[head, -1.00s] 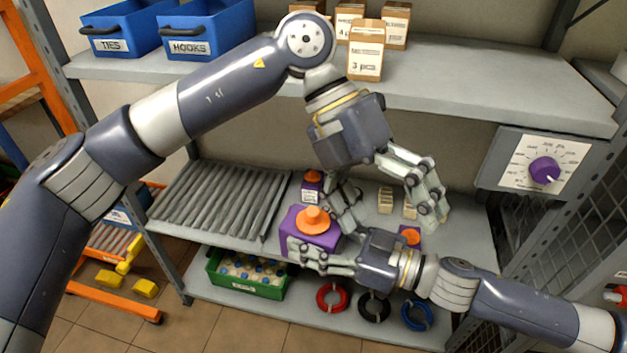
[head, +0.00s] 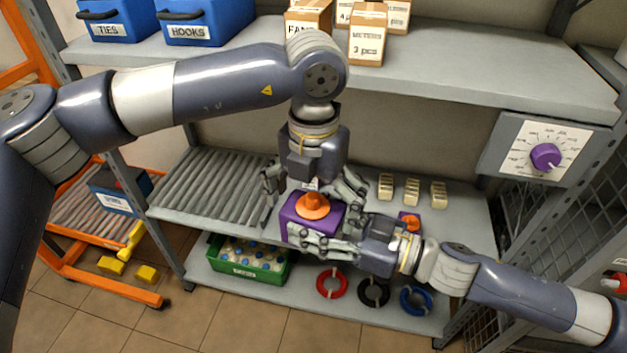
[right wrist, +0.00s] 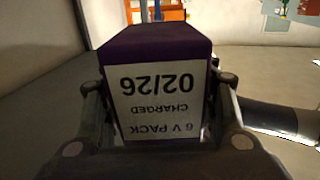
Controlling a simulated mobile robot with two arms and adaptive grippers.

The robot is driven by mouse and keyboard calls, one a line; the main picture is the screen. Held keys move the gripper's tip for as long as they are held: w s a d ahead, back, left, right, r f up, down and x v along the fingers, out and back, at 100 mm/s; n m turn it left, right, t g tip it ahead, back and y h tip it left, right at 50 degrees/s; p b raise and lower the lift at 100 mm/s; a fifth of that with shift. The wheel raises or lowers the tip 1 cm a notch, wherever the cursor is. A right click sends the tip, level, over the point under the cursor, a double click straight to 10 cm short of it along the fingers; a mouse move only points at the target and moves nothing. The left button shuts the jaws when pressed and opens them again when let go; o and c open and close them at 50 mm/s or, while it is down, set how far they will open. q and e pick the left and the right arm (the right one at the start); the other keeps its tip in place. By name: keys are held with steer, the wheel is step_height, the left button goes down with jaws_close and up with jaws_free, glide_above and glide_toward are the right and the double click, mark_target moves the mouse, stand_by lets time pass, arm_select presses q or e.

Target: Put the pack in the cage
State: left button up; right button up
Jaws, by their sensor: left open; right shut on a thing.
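The purple pack (head: 296,228) with an orange knob on top is at the shelf's front edge. My right gripper (head: 322,222) is shut on it from the right. In the right wrist view the pack (right wrist: 155,45) sits between the fingers, its white label reading "6 V PACK CHARGED 02/26" upside down. My left gripper (head: 312,203) is open, pointing down just above the pack, its fingers spread to either side of the knob; contact is unclear. Another purple pack with an orange top (head: 409,221) stands to the right, partly hidden. Wire mesh (head: 522,215) shows at the right; I cannot tell whether it is the cage.
Grey rollers (head: 222,188) lie left of the pack. Several small beige blocks (head: 412,190) stand behind. A panel with a purple dial (head: 545,157) is at right. Below are a green crate (head: 262,271) and coloured rings (head: 332,283). The upper shelf (head: 470,75) overhangs behind.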

arm_select(q)
steer(key=shift+f, duration=1.95)
arm_select(e)
steer(key=shift+r, duration=0.15)
arm_select(q)
steer(key=shift+c, duration=0.6)
steer(key=c, duration=1.3)
steer(key=shift+r, duration=0.1)
steer(key=shift+c, duration=1.2)
arm_select(e)
steer(key=o, duration=1.8)
